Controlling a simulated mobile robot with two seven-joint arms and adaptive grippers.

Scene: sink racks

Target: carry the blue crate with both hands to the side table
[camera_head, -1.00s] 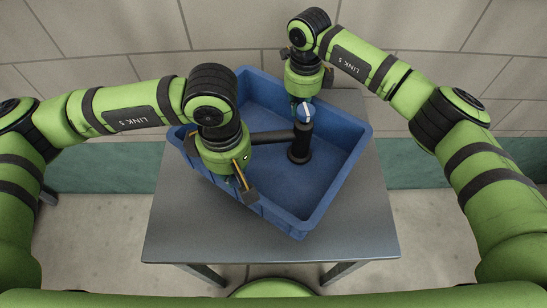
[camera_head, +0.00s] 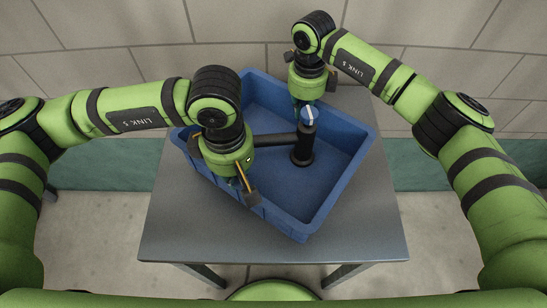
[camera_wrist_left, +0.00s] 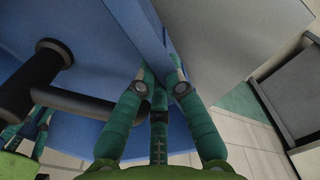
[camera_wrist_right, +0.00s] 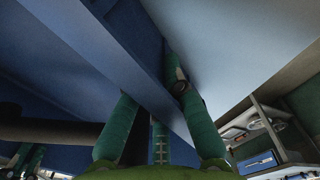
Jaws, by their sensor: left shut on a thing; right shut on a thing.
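The blue crate (camera_head: 335,190) sits diagonally in the head view, over the grey table (camera_head: 180,235). I cannot tell whether its bottom touches the tabletop. My left gripper (camera_head: 247,192) is shut on the crate's near left wall; the left wrist view shows the fingers on both sides of the wall (camera_wrist_left: 140,25). My right gripper (camera_head: 303,100) is at the crate's far wall. In the right wrist view its fingers straddle the wall (camera_wrist_right: 110,60), one partly hidden behind it.
Bare tabletop shows left, right and in front of the crate. A tiled wall (camera_head: 110,40) stands behind. The right wrist view shows a shelf with items (camera_wrist_right: 262,135).

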